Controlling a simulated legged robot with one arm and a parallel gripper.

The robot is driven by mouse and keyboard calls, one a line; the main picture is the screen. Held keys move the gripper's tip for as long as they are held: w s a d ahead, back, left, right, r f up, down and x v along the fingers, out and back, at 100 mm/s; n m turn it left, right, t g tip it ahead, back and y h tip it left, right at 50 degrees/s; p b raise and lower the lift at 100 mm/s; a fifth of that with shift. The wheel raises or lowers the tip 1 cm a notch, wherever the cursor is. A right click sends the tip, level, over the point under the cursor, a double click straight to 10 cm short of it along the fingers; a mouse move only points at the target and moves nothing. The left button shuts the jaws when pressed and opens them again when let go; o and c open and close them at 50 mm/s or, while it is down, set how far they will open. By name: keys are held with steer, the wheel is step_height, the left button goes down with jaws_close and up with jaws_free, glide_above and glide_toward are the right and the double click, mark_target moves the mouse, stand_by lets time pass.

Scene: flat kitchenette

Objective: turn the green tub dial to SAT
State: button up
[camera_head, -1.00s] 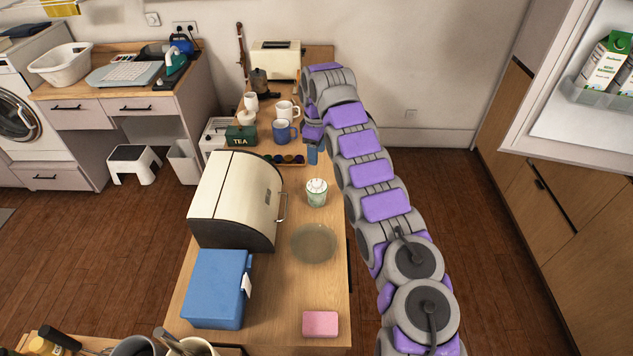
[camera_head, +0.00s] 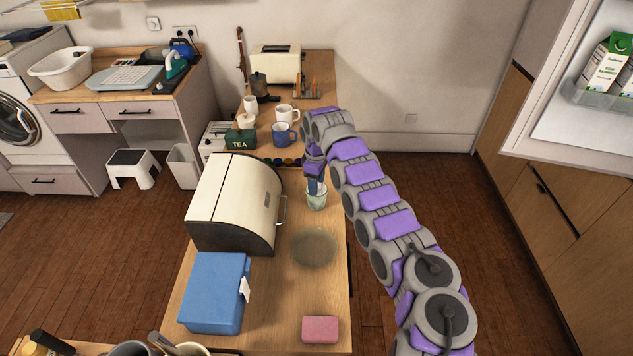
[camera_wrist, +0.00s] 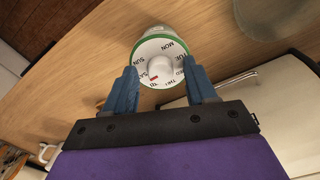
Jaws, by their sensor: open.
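The green tub (camera_head: 316,200) stands on the wooden counter right of the bread bin. In the wrist view its white lid (camera_wrist: 160,45) has a green rim and day names around a raised white knob (camera_wrist: 161,66).
The cream bread bin (camera_head: 235,200) stands close left of the tub. A blue mug (camera_head: 284,133) and a TEA tin (camera_head: 240,138) stand behind.

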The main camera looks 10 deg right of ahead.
jaws_close()
stand_by(0.4)
steer(key=shift+m+p, duration=0.3)
steer(key=shift+m, duration=0.1)
jaws_free()
steer(key=shift+r, duration=0.1)
